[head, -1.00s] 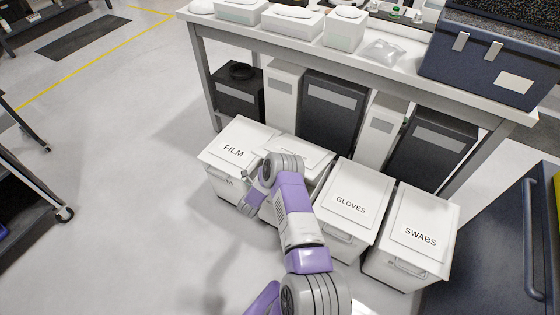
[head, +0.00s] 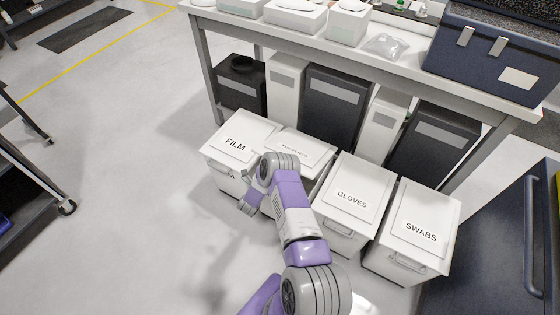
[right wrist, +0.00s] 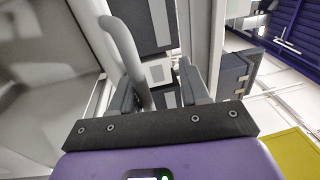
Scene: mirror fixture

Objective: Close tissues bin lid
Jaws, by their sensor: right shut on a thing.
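The tissues bin (head: 300,146) is the white bin between the FILM and GLOVES bins in the head view. Its lid label is small and partly hard to read. My right arm (head: 292,208) reaches across its front and hides much of the front face and the lid's front edge, so I cannot tell whether the lid is fully down. In the right wrist view my right gripper (right wrist: 160,82) is shut on a curved grey handle (right wrist: 126,45) that passes between its fingers. My left gripper is in neither view.
The FILM bin (head: 235,146) stands left, the GLOVES bin (head: 352,200) and SWABS bin (head: 420,232) right. Dark and white containers stand behind under a bench (head: 370,58). A dark cabinet (head: 500,245) is at lower right.

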